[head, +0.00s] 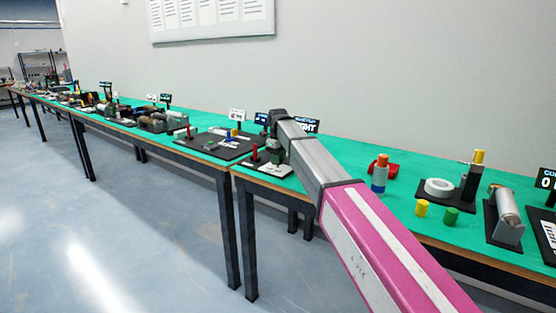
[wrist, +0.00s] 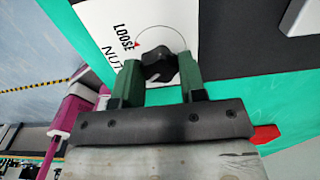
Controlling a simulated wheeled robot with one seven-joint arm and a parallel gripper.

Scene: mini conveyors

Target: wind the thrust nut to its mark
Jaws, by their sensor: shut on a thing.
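The thrust nut (wrist: 157,66) is a dark lobed knob in the wrist view. It sits over a white card (wrist: 97,20) printed with "LOOSE", "NUT" and a thin circle. A small red pointer (wrist: 137,44) shows at the nut's left, beside the word "LOOSE". My gripper (wrist: 158,75) has its two green fingers on either side of the nut and is shut on it. In the head view my arm reaches to the small black station on the bench, and the nut and fingertips cannot be made out there. Any other mark on the card is hidden or out of view.
The green bench (head: 346,150) runs along the wall. To the right stand an orange-topped cylinder (head: 380,172), a white ring (head: 438,187) and yellow (head: 422,208) and green (head: 451,215) pieces. A red object (wrist: 265,134) lies near the gripper in the wrist view.

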